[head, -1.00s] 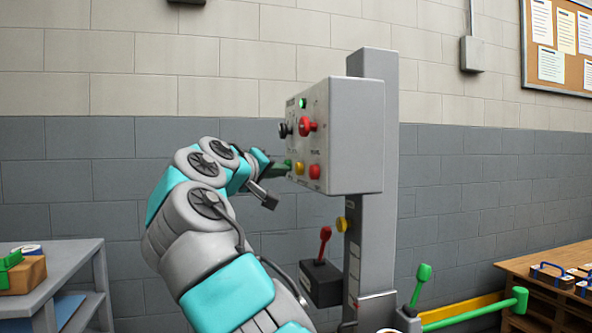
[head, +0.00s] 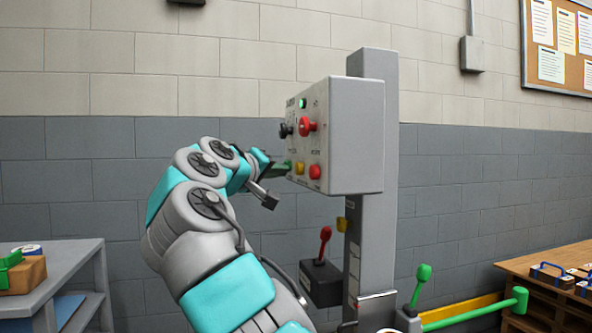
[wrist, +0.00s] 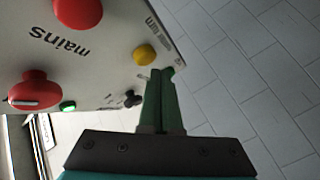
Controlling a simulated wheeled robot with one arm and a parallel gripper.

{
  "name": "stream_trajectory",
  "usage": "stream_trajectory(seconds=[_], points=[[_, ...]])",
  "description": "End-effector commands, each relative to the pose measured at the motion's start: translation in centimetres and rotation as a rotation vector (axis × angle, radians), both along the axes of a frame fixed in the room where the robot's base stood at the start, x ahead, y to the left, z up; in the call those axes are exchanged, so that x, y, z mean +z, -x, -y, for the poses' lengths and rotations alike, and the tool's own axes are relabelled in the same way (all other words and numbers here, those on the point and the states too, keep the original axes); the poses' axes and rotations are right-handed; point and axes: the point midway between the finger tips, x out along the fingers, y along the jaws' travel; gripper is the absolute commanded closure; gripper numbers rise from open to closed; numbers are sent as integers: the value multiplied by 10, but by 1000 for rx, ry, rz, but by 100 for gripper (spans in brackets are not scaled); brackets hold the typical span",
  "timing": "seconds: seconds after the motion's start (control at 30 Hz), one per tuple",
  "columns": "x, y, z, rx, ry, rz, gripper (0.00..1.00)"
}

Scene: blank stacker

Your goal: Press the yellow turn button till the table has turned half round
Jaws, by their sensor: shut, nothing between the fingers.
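A yellow button (head: 300,168) sits low on the face of the grey control box (head: 355,135), between a red button and my fingertips. It also shows in the wrist view (wrist: 145,54), uncovered. A second yellow button (head: 341,224) is on the post below the box. No turning table is recognisable.
The panel also carries a red button (head: 315,172), a red knob (head: 307,126), a black knob (head: 285,130) and a lit green lamp (head: 303,103). Below are a red lever (head: 325,240) and a green lever (head: 421,285). A grey bench (head: 75,262) stands left.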

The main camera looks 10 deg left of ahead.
Motion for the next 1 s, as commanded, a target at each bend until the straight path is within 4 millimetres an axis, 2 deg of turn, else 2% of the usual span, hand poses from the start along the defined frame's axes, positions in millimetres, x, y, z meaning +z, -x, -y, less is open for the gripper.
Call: stream_trajectory(seconds=[1.0], points=[[0, -5, 9, -1, 0, -1, 100]])
